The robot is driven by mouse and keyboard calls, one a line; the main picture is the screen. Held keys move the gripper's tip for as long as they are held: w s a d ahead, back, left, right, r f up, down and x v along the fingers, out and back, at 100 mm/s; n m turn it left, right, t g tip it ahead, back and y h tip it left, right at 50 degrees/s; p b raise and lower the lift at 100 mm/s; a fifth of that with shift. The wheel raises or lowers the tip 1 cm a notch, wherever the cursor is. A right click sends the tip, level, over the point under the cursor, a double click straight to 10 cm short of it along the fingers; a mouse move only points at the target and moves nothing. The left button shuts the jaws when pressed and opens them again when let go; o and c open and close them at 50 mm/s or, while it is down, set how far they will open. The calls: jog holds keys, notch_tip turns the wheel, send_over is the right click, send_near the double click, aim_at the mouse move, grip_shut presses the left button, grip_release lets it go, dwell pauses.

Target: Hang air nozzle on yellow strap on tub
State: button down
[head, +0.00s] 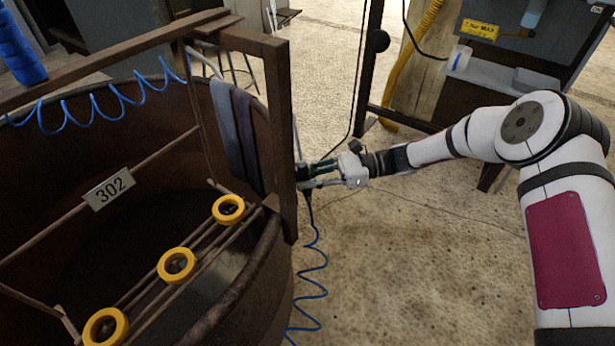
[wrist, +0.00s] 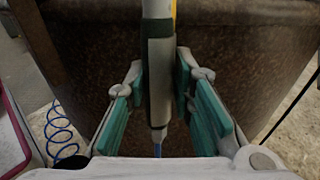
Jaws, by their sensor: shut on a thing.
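The air nozzle (wrist: 159,70) is a pale grey upright body with dark bands, with its thin blue hose at the lower end in the wrist view. My gripper (wrist: 160,85) is shut on it between teal pads. A narrow yellow strip (wrist: 174,12), likely the yellow strap, shows behind the nozzle's upper end; whether they touch I cannot tell. The rusty brown tub (wrist: 225,55) fills the background. In the head view my gripper (head: 308,174) is just right of the wooden post at the tub (head: 265,285). The strap is not visible there.
The wooden post (head: 282,140) stands close to my gripper. Dark cloths (head: 245,140) hang beside it. A rack with yellow rings (head: 177,264) and a 302 sign (head: 109,188) spans the tub. The blue coiled hose (head: 310,285) hangs below my gripper. Floor to the right is mostly clear.

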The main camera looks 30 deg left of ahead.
jog(key=c, duration=1.3)
grip_release()
jog(key=v, duration=1.1)
jog(key=s+d+r+n+t+h, duration=0.35)
jog(key=s+d+r, duration=0.35)
jog(key=d+r, duration=0.35)
jog(key=s+d+r+n+t+h, duration=0.25)
jog(key=s+d+r+h, duration=0.3)
jog(key=d+r, duration=0.45)
jog(key=s+d+r+n+t+h, duration=0.1)
jog(key=s+d+n+t+h, duration=0.1)
jog(key=s+d, duration=0.8)
jog(key=s+d+r+n+t+h, duration=0.1)
jog(key=s+d+n+t+h, duration=0.15)
jog(key=s+d, duration=0.75)
notch_tip(320, 180, up, 32)
jog(key=s+a+t+p, duration=0.2)
jog(key=s+t+p, duration=0.1)
jog(key=p, duration=2.7)
jog(key=shift+a+f+t, duration=0.25)
jog(key=shift+a+t, duration=0.1)
jog(key=shift+t, duration=0.2)
